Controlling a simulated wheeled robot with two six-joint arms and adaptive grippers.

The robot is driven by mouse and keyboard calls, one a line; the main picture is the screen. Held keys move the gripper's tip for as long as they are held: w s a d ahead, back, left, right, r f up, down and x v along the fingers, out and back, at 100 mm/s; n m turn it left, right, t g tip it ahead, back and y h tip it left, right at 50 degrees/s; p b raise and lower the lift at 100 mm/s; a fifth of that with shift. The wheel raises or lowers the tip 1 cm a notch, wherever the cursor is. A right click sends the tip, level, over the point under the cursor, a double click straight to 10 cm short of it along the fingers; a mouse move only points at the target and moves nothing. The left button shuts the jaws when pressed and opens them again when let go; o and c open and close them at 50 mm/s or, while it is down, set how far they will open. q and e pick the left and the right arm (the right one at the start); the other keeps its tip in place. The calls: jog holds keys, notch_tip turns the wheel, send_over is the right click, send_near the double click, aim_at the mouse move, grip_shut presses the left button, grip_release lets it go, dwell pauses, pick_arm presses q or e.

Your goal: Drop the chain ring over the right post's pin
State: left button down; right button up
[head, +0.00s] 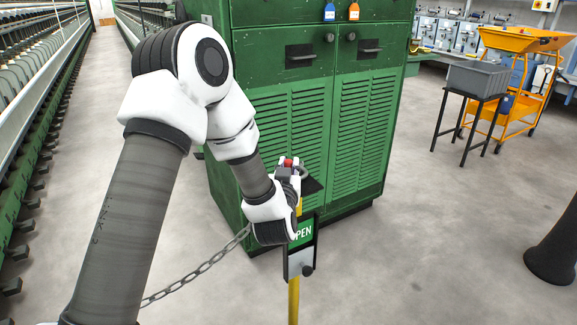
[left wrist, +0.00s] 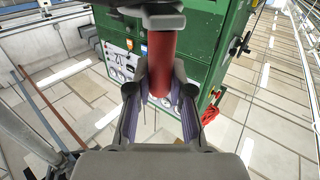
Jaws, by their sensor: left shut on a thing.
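My left gripper (head: 288,178) comes in from the left, over the yellow post (head: 293,300) with its green "OPEN" sign (head: 304,232). It is shut on a red grip (head: 288,162), which shows as a red cylinder (left wrist: 160,62) between the fingers (left wrist: 160,98) in the left wrist view. A small grey curved piece beside the fingers may be the chain ring (head: 303,171); I cannot tell whether it touches the post. The grey chain (head: 200,271) slopes up from lower left and passes behind my wrist. The pin is not clearly visible. My right gripper is not in view.
A large green cabinet (head: 310,130) stands close behind the post. Long spinning machines (head: 45,120) line the left. A grey bin (head: 476,77) on a black stand and an orange trolley (head: 503,105) are at back right.

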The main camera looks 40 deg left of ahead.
pick_arm(q)
jog(key=shift+f, duration=0.25)
jog(key=c, duration=1)
grip_release()
jog(key=shift+o, duration=0.2)
jog(key=v, duration=0.7)
jog(key=shift+s, duration=0.15)
jog(key=shift+d, duration=0.15)
